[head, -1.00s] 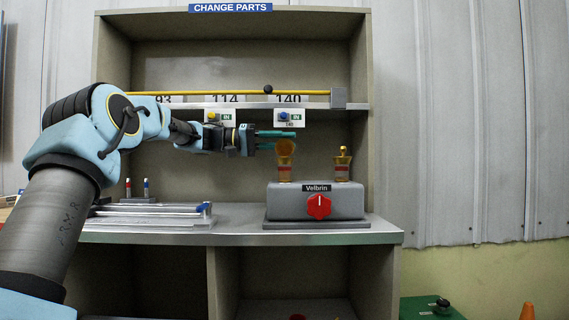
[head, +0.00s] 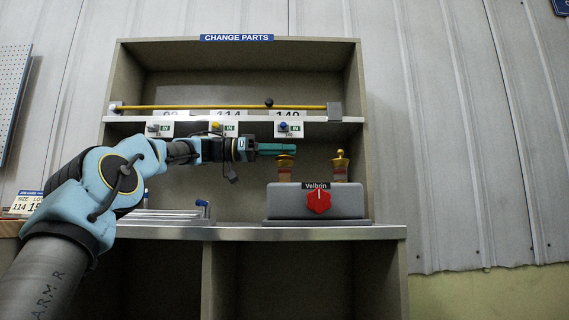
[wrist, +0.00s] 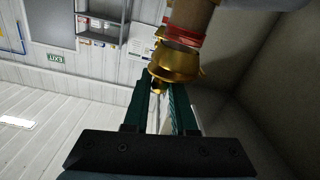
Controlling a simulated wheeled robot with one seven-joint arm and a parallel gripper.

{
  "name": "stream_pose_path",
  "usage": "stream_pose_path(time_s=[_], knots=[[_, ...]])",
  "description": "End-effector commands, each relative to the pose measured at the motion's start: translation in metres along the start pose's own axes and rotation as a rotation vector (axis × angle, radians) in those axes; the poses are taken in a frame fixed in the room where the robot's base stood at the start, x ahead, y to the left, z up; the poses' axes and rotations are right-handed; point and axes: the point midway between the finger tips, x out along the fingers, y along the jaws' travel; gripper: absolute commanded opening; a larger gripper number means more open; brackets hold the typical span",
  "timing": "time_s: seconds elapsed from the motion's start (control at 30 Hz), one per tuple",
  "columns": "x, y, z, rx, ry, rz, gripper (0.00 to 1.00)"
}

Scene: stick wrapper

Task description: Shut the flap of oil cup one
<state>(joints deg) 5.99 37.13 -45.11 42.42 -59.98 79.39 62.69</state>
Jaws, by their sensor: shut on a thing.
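The left oil cup (head: 285,170) stands on the grey Velbrin unit, with an amber body and a brass top. In the upside-down wrist view, its brass cap or flap (wrist: 175,66) lies over the cup mouth, with a small knob (wrist: 157,87) between my fingertips. My gripper (head: 293,149) comes in level from the left, its teal fingers at the cup's top; they also show in the wrist view (wrist: 158,92). The fingers are closed on the knob. They partly hide the cap in the head view. I read no number on the cups.
The right oil cup (head: 340,165), with a brass knobbed top, stands close by on the grey unit (head: 345,200), which has a red dial (head: 319,201). A shelf (head: 340,119) with hanging tags and a yellow rod (head: 200,107) runs just above my gripper.

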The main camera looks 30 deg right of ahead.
Motion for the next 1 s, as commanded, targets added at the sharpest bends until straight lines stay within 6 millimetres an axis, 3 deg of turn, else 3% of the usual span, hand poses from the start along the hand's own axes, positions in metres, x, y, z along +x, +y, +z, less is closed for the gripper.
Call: stream_pose_path(time_s=[0.4,0.9,0.93,1.0], knots=[[-0.0006,0.0019,0.0086,0.164,-0.001,-0.001,0.0],[-0.0003,0.0025,0.0086,0.181,-0.002,0.0,0.0],[-0.0003,0.0025,0.0086,0.18,-0.002,0.0,0.27],[-0.0003,0.0025,0.0085,0.18,-0.002,0.0,0.34]])
